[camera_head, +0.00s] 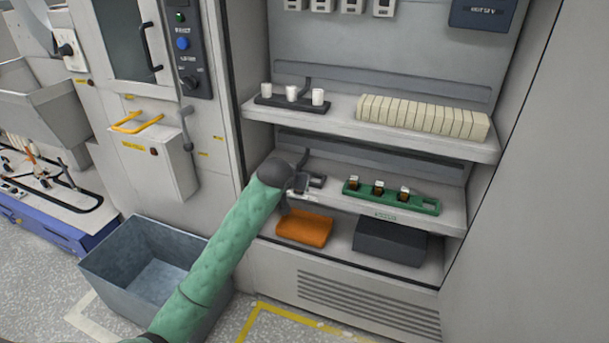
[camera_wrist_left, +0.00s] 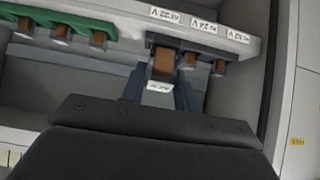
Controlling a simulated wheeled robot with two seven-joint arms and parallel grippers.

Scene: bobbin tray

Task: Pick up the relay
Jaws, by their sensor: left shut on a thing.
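My left gripper (camera_head: 301,184) reaches to the left end of the middle shelf, at a dark rack (camera_head: 317,181). In the left wrist view its two fingers (camera_wrist_left: 160,92) are shut on a brown relay (camera_wrist_left: 163,64) with a pale end. The relay is at the end of the dark rack (camera_wrist_left: 205,47); I cannot tell whether it is still seated there. In the head view the gripper and arm hide most of this rack and the held relay. My right gripper is not in view.
A green rack (camera_head: 392,198) with three brown pieces stands to the right on the same shelf. The upper shelf (camera_head: 340,124) is close above. Below are an orange box (camera_head: 304,230) and a dark bin (camera_head: 389,243). A grey tub (camera_head: 150,262) stands on the floor.

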